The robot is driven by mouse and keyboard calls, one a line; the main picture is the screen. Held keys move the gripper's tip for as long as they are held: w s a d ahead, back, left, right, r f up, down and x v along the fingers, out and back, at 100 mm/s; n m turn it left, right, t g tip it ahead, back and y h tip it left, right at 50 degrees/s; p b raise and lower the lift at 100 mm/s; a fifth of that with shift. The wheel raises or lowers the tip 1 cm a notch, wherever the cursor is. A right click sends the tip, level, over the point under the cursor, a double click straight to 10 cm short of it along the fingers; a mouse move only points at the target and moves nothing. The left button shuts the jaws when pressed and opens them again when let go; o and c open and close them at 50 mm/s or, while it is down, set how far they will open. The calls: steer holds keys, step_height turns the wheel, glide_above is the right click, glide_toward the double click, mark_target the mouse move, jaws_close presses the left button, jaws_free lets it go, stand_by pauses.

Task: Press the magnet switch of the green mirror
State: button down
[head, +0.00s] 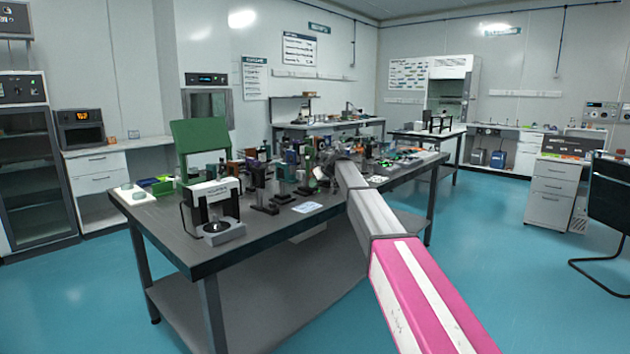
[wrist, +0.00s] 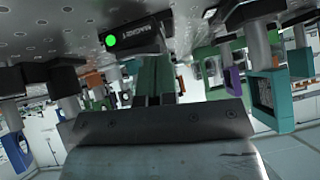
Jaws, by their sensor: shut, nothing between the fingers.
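In the wrist view, which looks upside down with the tabletop along the top, a green upright part (wrist: 153,75) is straight ahead of my gripper (wrist: 154,99). It appears to belong to the green mirror; its face does not show clearly. Beside it, a black base (wrist: 132,38) with a small label has a round, lit green spot, likely the magnet switch. The gripper is shut and empty, apart from the base in the picture. In the head view, a tall green mount (head: 309,158) stands just left of my gripper (head: 326,168), whose tips are hard to make out.
Several mounts crowd the optical table (head: 160,235). In the wrist view, a teal square-framed mount (wrist: 270,98) is close at right, and a purple one (wrist: 232,80) is nearer the middle. A microscope-like device (head: 213,205) and a green panel (head: 200,138) occupy the table's left end.

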steer(key=shift+s+a+f+h, duration=0.1)
steer(key=shift+s+f+h, duration=0.15)
steer(key=shift+f+h, duration=0.1)
steer(key=shift+w, duration=0.2)
steer(key=shift+w+d+r, duration=0.4)
steer(key=shift+w+d, duration=0.1)
steer(key=shift+w, duration=0.05)
steer(key=shift+r, duration=0.1)
steer(key=s+d+r, duration=0.2)
steer(key=r, duration=0.3)
steer(key=s+d+r, duration=0.2)
steer(key=s+r, duration=0.1)
steer(key=r, duration=0.2)
steer(key=shift+s+d+r, duration=0.3)
steer(key=shift+r, duration=0.1)
